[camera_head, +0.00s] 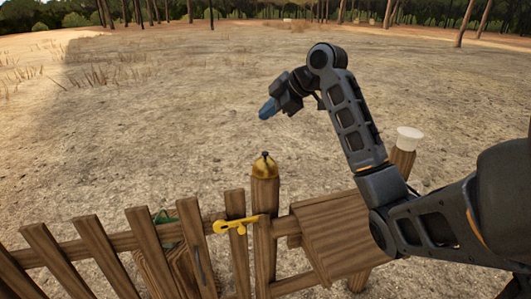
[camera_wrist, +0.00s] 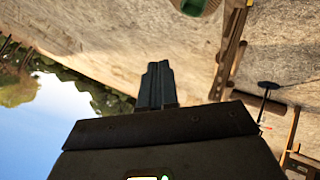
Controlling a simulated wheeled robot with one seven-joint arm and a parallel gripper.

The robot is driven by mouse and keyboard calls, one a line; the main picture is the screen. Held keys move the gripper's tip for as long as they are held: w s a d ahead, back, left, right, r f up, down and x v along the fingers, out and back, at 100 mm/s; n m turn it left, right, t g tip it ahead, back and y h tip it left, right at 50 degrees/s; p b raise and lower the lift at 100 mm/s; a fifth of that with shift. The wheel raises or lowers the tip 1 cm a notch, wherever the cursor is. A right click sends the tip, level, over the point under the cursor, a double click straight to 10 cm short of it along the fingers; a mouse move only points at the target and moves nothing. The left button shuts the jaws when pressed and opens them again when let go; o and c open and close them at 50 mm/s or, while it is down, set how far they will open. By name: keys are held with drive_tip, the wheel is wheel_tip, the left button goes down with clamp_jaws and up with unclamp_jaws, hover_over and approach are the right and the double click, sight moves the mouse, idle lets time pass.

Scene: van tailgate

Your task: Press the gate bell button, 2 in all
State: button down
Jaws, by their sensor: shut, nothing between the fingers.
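The gate bell (camera_head: 265,166) is a yellow, brass-like dome with a small dark button on its top. It sits upright on a wooden gate post (camera_head: 265,210). My gripper (camera_head: 268,109) is shut and empty, with its blue fingertips pointing down and left. It shows above the bell in the head view, with a clear gap between them. The closed fingers also show in the wrist view (camera_wrist: 156,84). I cannot make out the bell in the wrist view.
A yellow latch (camera_head: 236,224) lies across the slatted fence beside the post. A wooden box or shelf (camera_head: 335,230) stands right of the post. A white cap (camera_head: 409,137) tops another post. Open dry ground (camera_head: 170,130) lies beyond, with trees behind.

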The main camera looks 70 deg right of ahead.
drive_tip(key=shift+f, duration=0.1)
wheel_tip(320, 180, down, 9)
drive_tip(key=b, duration=0.6)
idle(2.1)
drive_tip(key=shift+f+b, duration=0.25)
drive_tip(key=shift+b, duration=0.2)
drive_tip(key=shift+f+b, duration=0.45)
drive_tip(key=shift+f, duration=0.1)
idle(0.6)
drive_tip(key=shift+r, duration=0.15)
drive_tip(key=shift+r+p, duration=0.7)
drive_tip(key=shift+r, duration=0.15)
drive_tip(key=shift+r, duration=0.1)
drive_tip(key=shift+r+p, duration=1.7)
drive_tip(key=shift+r, duration=0.7)
